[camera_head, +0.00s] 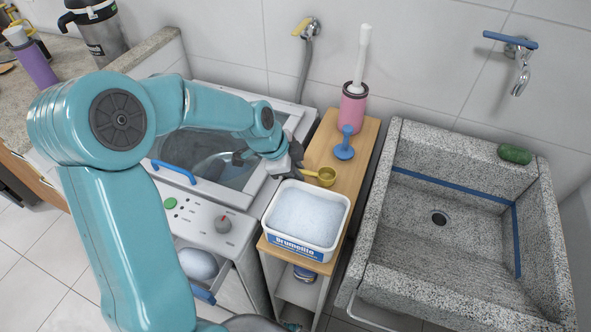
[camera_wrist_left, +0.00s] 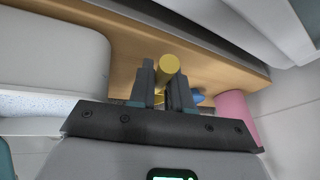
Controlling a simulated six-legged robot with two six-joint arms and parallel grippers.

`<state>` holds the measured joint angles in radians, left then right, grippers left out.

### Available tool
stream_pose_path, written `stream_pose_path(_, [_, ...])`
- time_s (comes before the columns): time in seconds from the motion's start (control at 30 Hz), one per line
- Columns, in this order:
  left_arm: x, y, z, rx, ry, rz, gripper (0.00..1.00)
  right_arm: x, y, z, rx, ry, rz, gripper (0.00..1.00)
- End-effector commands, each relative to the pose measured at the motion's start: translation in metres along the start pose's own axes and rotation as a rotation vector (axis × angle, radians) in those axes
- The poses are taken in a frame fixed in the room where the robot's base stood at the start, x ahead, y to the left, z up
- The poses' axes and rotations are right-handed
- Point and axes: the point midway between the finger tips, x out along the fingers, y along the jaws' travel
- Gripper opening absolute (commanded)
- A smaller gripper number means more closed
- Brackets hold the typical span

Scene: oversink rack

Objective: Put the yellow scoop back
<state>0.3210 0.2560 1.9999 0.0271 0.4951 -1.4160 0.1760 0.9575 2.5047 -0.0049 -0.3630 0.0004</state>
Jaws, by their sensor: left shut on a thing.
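The yellow scoop (camera_head: 326,176) is at my left gripper (camera_head: 299,170), its cup pointing right, over the wooden shelf top just behind the detergent tub. In the left wrist view the scoop's yellow round end (camera_wrist_left: 169,64) shows between the two dark fingers of the left gripper (camera_wrist_left: 165,85), which is shut on it. The white tub (camera_head: 306,218) with a blue label stands on the shelf's front part, full of white powder. In the wrist view the tub is the pale shape (camera_wrist_left: 50,60) at left. My right gripper is not in view.
A blue plunger-like item (camera_head: 344,145) and a pink brush holder (camera_head: 352,108) stand behind the scoop on the wooden top (camera_head: 325,140). A washing machine (camera_head: 215,195) is left. A stone sink (camera_head: 445,235) with a green soap bar (camera_head: 515,154) is right.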

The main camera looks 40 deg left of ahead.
Motion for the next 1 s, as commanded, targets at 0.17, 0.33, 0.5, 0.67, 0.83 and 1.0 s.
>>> stream_pose_path(0.17, [0.001, 0.0, 0.001, 0.0, 0.0, -0.001, 0.0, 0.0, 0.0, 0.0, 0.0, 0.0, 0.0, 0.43])
stream_pose_path(0.33, [0.004, 0.001, 0.002, 0.0, 0.0, -0.001, 0.0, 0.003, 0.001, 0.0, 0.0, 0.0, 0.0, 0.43])
stream_pose_path(0.5, [0.003, 0.001, 0.001, 0.0, 0.0, -0.001, 0.29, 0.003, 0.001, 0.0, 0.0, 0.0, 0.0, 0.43])
stream_pose_path(0.67, [0.003, 0.001, 0.001, 0.0, 0.0, -0.001, 0.29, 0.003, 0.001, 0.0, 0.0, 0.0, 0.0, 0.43])
stream_pose_path(0.83, [-0.004, -0.001, 0.0, 0.0, 0.001, -0.004, 0.29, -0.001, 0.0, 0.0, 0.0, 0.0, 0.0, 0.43])
stream_pose_path(1.0, [-0.039, -0.002, 0.0, 0.0, 0.002, -0.009, 0.29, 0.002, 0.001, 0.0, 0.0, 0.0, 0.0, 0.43])
